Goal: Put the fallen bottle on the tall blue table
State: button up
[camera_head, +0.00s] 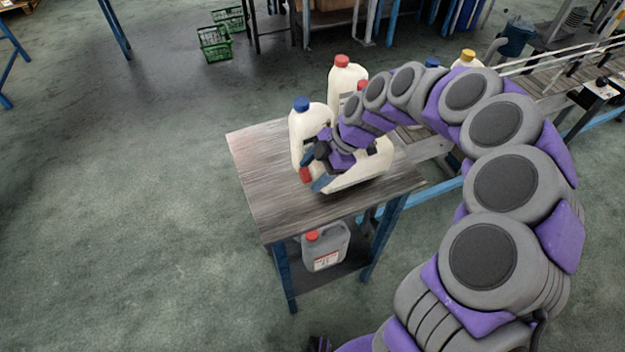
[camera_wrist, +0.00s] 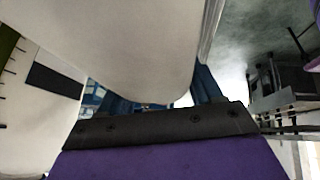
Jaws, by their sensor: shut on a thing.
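A white bottle with a red cap (camera_head: 365,173) lies on its side, or nearly so, at the tall blue-legged table (camera_head: 258,180) with a wooden top. Its cap end points left toward the front. My gripper (camera_head: 318,168) is shut on it near the cap end. I cannot tell whether the bottle touches the tabletop. My arm hides part of the bottle. In the wrist view a large pale surface (camera_wrist: 150,45) fills the upper middle, close above the dark gripper edge (camera_wrist: 160,122); it seems to be the held bottle.
A white bottle with a blue cap (camera_head: 308,128) stands upright on the table just behind my gripper. A white bottle with a red cap (camera_head: 345,78) stands farther back. A grey jug (camera_head: 326,248) sits on the lower shelf. The tabletop's front left is clear. A conveyor (camera_head: 535,82) runs at right.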

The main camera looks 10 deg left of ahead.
jog(key=shift+a+f+b, duration=0.25)
jog(key=shift+f+b, duration=0.05)
jog(key=shift+f, duration=0.65)
jog(key=shift+a+f+b, duration=0.2)
jog(key=shift+f+b, duration=0.1)
jog(key=shift+f, duration=0.6)
jog(key=o, duration=1.1)
jog(key=shift+d, duration=0.1)
jog(key=shift+r, duration=0.1)
